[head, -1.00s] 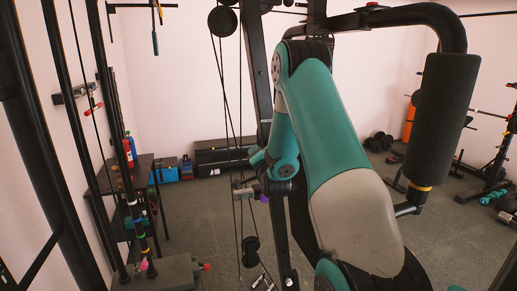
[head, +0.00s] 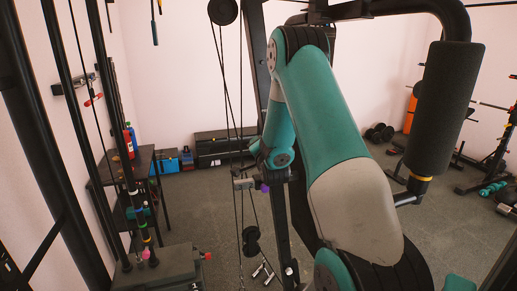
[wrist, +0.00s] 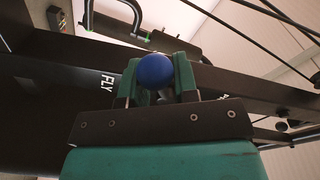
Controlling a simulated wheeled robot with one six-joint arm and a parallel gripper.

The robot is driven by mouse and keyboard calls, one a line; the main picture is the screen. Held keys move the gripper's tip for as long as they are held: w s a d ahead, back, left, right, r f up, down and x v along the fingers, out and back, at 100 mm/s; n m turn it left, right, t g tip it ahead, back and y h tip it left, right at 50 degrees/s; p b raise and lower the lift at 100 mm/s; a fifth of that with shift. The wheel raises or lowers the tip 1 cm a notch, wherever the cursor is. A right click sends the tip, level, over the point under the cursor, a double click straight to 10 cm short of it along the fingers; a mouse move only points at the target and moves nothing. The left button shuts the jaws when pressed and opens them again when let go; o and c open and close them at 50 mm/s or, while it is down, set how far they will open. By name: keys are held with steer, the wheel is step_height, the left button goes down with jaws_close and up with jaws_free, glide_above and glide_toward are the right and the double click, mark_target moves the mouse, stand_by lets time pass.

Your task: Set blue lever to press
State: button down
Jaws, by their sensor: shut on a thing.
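The blue lever's round knob (wrist: 154,71) is in the middle of the wrist view. My gripper (wrist: 157,78) has its green fingers on either side of the knob and is shut on it. The lever's shaft below the knob is mostly hidden by the fingers. A black beam with white letters reading "FLY" (wrist: 107,82) lies just left of the fingers. No "press" marking is readable. In the head view my arm covers much of the machine, and I cannot make out the blue knob there.
The machine's pulley (head: 251,240) and cables hang left of my arm. A black foam roller (head: 447,108) stands close on its right. A dark table (head: 145,160) with bottles is by the left wall. Dumbbells (head: 379,133) lie at the back right. Some floor between is clear.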

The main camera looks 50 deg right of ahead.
steer(key=m+b, duration=0.1)
steer(key=b, duration=0.1)
steer(key=m+b, duration=0.1)
steer(key=b, duration=0.1)
steer(key=shift+a+r+m, duration=0.15)
steer(key=shift+m, duration=0.25)
steer(key=shift+w+a+r+m+b, duration=0.1)
steer(key=shift+r+m+b, duration=0.35)
steer(key=shift+m+b, duration=0.5)
steer(key=shift+a+r+m+b, duration=0.1)
steer(key=shift+r+m+b, duration=0.55)
steer(key=shift+m+b, duration=0.35)
steer(key=shift+r+m+g+b, duration=0.3)
steer(key=shift+r+m+b, duration=0.3)
steer(key=shift+m, duration=0.35)
steer(key=shift+r, duration=0.1)
steer(key=c, duration=0.9)
jaws_free()
steer(key=shift+y, duration=0.3)
